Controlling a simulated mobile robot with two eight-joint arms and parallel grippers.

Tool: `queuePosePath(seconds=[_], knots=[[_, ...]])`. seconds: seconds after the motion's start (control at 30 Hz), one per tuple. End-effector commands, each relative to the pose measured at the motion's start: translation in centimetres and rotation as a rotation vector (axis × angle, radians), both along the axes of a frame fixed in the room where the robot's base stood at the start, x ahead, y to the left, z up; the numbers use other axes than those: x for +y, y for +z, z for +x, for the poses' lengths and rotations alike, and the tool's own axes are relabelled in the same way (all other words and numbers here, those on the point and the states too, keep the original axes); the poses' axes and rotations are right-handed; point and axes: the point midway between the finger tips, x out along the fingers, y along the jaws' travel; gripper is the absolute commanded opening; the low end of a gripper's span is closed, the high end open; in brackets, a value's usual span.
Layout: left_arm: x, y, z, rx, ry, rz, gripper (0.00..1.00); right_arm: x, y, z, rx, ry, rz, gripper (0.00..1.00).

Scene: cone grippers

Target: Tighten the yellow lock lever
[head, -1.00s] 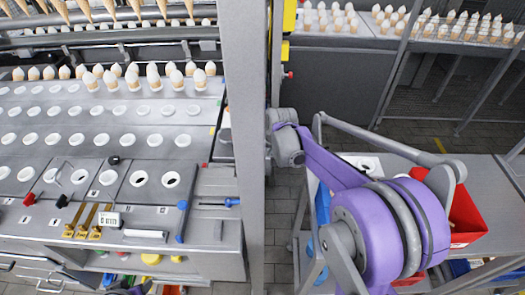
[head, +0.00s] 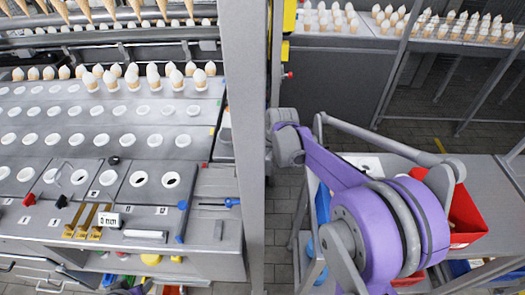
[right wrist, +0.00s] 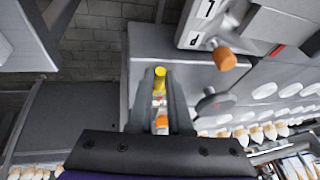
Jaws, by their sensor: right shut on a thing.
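The yellow lock lever (right wrist: 160,76) shows in the right wrist view as a short yellow cylinder between the tips of my right gripper (right wrist: 161,86). The fingers are shut on it, one on each side. The lever's lower part and its pivot are hidden or too small to make out. In the head view my purple right arm reaches behind the grey upright post, and its gripper is hidden there. My left gripper is not in view.
An orange knob (right wrist: 224,59) and a dark knob (right wrist: 213,101) stand right of the fingers. The grey upright post (head: 246,150) is close to my right arm. A red bin (head: 466,218) sits on the right-hand bench. Cones (head: 152,76) line the machine at left.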

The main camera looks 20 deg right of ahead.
Motion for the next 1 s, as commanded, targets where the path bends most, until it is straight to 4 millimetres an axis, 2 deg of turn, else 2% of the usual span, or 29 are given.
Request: queuePosePath(seconds=[0.37,1.0], knots=[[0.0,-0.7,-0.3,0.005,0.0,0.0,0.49,-1.2,-0.1,-0.1,0.0,0.217,0.0,0.0],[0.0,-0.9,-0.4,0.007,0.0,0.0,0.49,-3.9,0.0,0.9,0.0,0.826,0.001,0.0]])
